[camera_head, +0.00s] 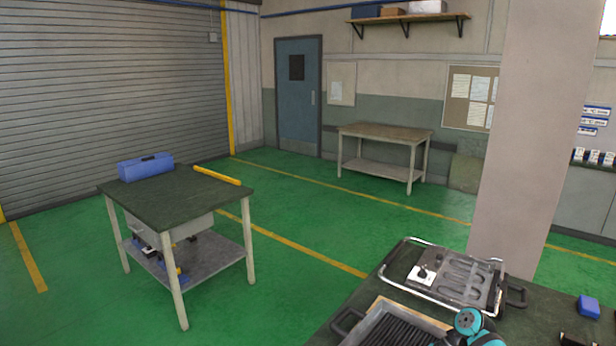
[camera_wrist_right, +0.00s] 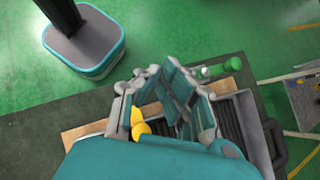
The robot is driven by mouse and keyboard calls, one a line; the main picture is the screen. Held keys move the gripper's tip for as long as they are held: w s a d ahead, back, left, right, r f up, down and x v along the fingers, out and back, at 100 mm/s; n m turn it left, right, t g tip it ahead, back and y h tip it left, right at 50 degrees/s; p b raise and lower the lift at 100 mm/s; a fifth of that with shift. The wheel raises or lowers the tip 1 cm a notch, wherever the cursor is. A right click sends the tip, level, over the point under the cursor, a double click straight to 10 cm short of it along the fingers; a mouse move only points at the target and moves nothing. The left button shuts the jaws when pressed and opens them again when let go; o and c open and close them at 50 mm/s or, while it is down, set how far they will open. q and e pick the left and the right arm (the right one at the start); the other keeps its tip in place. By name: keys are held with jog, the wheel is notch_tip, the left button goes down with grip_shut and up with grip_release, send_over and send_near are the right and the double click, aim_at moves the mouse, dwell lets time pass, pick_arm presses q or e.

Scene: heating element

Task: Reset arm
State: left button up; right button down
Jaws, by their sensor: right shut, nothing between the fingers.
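My right gripper (camera_wrist_right: 165,95) shows in the right wrist view with its teal-padded fingers shut and nothing held between them. It is above a dark bench near a black ribbed tray (camera_wrist_right: 236,118). In the head view, a teal and dark part of my arm shows at the bottom edge, in front of the tray (camera_head: 350,330). A grey plate with a serpentine heating element (camera_head: 465,275) lies in a metal tube frame on the bench, behind the tray. My left gripper is in neither view.
A yellow item (camera_wrist_right: 138,122) is partly hidden by the gripper, and a green item (camera_wrist_right: 228,67) lies beside the tray. A blue box (camera_head: 588,307) is at the bench's right. A pillar (camera_head: 540,130) stands behind the bench. Open green floor separates it from another table (camera_head: 175,205).

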jog(key=s+a+f+n+t+h, duration=0.1)
jog(key=s+a+f+n+h, duration=0.1)
jog(key=s+f+n, duration=0.45)
jog(key=s+a+f+n+t+h, duration=0.1)
jog(key=s+a+f+n+h, duration=0.2)
jog(key=s, duration=0.6)
jog(key=s+d+r+n+t+h, duration=0.35)
jog(key=s+d+r+n, duration=0.2)
jog(key=s+r, duration=0.4)
jog(key=s+f+b, duration=0.3)
jog(key=f, duration=2.9)
pick_arm(q)
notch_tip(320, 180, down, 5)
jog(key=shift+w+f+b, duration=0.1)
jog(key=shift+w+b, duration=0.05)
jog(key=shift+b, duration=0.85)
pick_arm(e)
jog(key=s+d+f+n+g, duration=0.1)
jog(key=s+d+f, duration=0.1)
jog(key=s+f, duration=1.4)
jog(key=shift+s+d+f+g, duration=0.2)
jog(key=shift+d+f+g, duration=0.1)
jog(key=shift+f+g, duration=0.1)
